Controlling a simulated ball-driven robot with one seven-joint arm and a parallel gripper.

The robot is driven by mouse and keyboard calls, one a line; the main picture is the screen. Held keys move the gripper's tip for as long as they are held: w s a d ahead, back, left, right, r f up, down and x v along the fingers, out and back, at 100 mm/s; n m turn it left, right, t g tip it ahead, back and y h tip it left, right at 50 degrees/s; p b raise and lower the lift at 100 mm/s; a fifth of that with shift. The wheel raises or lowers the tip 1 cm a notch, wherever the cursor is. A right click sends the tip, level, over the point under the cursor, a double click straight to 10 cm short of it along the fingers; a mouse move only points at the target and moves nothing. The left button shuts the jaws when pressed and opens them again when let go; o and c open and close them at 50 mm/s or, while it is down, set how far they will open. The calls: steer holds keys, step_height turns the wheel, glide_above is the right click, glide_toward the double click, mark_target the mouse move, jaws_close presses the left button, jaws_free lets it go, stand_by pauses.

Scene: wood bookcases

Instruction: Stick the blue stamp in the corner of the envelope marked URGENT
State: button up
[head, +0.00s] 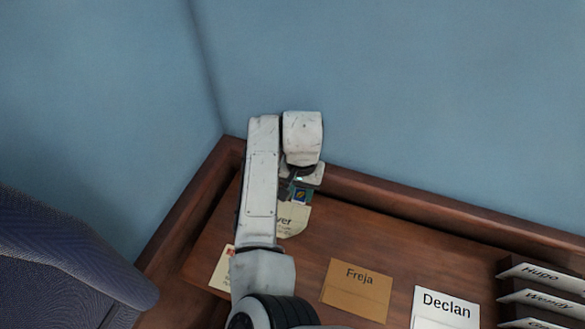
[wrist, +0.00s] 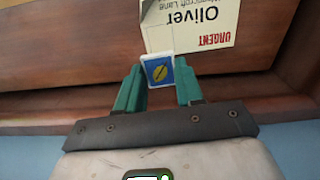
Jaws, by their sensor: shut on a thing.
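The envelope marked URGENT (wrist: 222,18) lies on the wooden desk and reads upside down in the wrist view, with the name Oliver. In the head view this cream envelope (head: 293,221) is partly hidden by my arm. The stamp (head: 300,195) also shows in the head view, beside the envelope's far edge. I cannot tell whether the stamp touches the envelope.
A brown Freja envelope (head: 357,288) and a white Declan envelope (head: 446,308) lie to the right. Another envelope (head: 221,270) is partly behind my arm. A rack (head: 508,292) holds several named envelopes at the right. A raised wooden edge (head: 400,203) and blue wall stand behind.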

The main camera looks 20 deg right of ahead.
steer(key=shift+w+a+f+b, duration=0.1)
steer(key=shift+w+f+b, duration=0.05)
steer(key=shift+f+b, duration=1.1)
steer(key=b, duration=0.4)
glide_above(299, 214)
step_height(299, 214, down, 4)
steer(key=shift+a+f, duration=0.1)
steer(key=shift+f, duration=0.15)
steer(key=shift+f+b, duration=0.75)
steer(key=shift+f, duration=0.45)
steer(key=o, duration=1.1)
steer(key=shift+o, duration=0.4)
steer(key=o, duration=0.3)
steer(key=shift+r, duration=0.15)
